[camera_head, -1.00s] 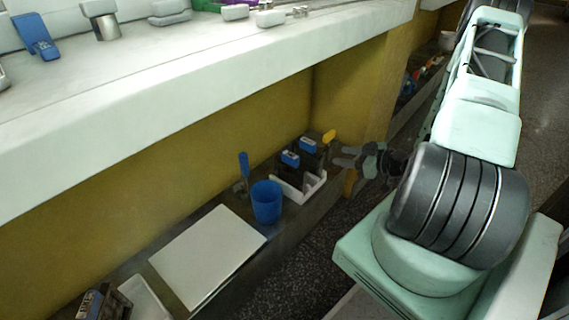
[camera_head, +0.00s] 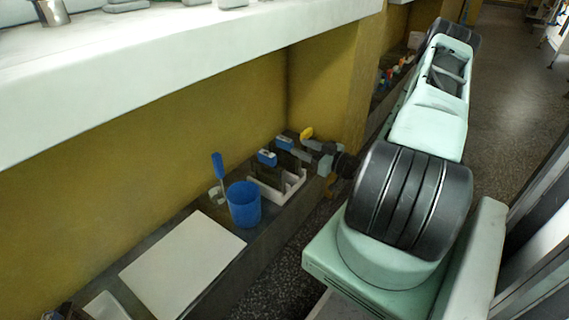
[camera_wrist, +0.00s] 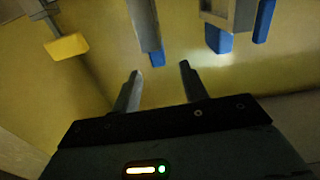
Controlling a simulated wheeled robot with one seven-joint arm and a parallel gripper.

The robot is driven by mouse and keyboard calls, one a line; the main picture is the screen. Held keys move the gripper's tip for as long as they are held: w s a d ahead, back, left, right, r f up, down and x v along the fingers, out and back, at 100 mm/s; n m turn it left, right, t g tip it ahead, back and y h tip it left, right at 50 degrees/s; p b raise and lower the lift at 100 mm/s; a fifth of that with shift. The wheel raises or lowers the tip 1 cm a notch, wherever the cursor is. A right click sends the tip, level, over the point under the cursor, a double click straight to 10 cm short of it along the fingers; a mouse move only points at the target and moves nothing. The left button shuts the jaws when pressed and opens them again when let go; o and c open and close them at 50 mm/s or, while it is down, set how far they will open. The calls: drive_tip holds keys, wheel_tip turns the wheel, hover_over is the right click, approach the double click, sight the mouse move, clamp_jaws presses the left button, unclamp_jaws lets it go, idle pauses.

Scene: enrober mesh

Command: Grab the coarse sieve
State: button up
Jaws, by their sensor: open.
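A white rack (camera_head: 292,190) on the low shelf holds upright tools with blue handles (camera_head: 266,157) (camera_head: 285,142) and one with a yellow handle (camera_head: 306,132). I cannot tell which of them is the coarse sieve. My gripper (camera_head: 322,152) is at the rack's right end, beside the yellow handle. In the wrist view my gripper (camera_wrist: 160,70) is open, with nothing between its fingers. A grey-and-blue handle (camera_wrist: 151,40) is just beyond the fingertips. The yellow handle (camera_wrist: 67,46) is to the left, and more blue handles (camera_wrist: 219,38) (camera_wrist: 264,20) are to the right.
A blue cup (camera_head: 244,204), a blue-handled tool (camera_head: 217,165) and a white board (camera_head: 182,265) are left of the rack. A white counter (camera_head: 170,70) overhangs the shelf, with a yellow wall (camera_head: 150,170) behind. Dark floor (camera_head: 510,110) is open at right.

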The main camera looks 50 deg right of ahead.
sight(293, 144)
drive_tip(key=w+b, duration=0.1)
drive_tip(key=w, duration=0.2)
drive_tip(key=w+b, duration=0.1)
drive_tip(key=w, duration=0.1)
drive_tip(key=shift+w+a+f+b, duration=0.15)
drive_tip(key=shift+w+f+b, duration=0.1)
drive_tip(key=shift+w+b, duration=0.05)
drive_tip(key=shift+w+r, duration=0.1)
drive_tip(key=shift+w, duration=0.35)
clamp_jaws()
